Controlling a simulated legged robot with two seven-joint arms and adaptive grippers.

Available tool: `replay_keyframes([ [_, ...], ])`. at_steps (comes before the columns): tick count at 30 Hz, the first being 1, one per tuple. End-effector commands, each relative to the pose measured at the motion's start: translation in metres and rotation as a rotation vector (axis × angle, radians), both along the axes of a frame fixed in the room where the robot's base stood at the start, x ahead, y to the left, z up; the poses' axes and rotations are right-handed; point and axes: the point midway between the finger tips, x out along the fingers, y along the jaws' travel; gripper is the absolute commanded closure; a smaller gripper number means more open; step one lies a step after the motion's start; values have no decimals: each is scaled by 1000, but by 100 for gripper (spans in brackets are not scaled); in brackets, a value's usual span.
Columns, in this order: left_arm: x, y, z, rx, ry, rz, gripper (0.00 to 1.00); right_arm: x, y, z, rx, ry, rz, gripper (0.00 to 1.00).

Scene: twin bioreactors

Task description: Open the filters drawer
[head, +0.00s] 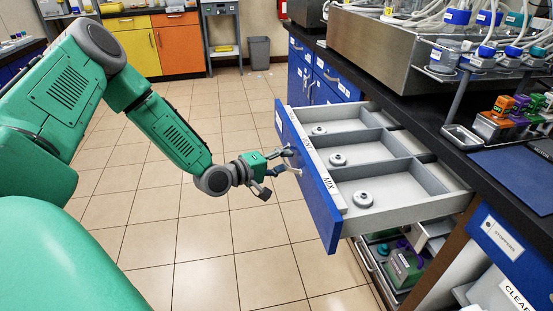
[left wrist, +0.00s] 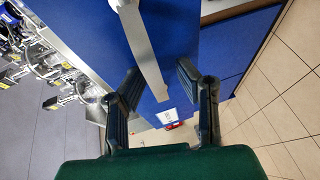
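A blue-fronted drawer (head: 326,205) stands pulled well out of the counter in the head view. Its grey compartments hold round grey disc-like pieces (head: 338,160). Strips on its top edge carry lettering, one reading "MIX"; I cannot read a filters label. My left gripper (head: 287,164) is at the outer face of this drawer front. In the left wrist view my left gripper (left wrist: 163,97) has its two dark fingers apart. A pale bar handle (left wrist: 142,45) runs between them, with gaps visible on both sides. My right gripper is not in view.
Below the drawer is an open shelf (head: 401,270) with bottles. A blue drawer labelled "STOPPERS" (head: 506,235) is at the lower right. The black counter (head: 415,118) carries tubing, bottles and racks. The tiled floor (head: 130,235) to the left is clear.

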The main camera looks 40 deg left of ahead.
Motion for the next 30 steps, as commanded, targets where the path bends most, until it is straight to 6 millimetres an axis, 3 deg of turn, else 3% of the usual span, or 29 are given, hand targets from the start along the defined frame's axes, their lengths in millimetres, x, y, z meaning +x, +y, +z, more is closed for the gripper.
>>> replay_keyframes([
  [5, -20, 7, 5, -4, 0, 4, 71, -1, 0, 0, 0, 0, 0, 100],
  [15, -85, 24, 16, -7, -2, 3, 71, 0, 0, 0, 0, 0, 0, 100],
  [22, -104, 30, 19, 0, 2, 1, 71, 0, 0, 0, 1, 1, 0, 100],
  [30, -111, 31, 19, -1, 4, 0, 71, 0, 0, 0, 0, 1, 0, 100],
])
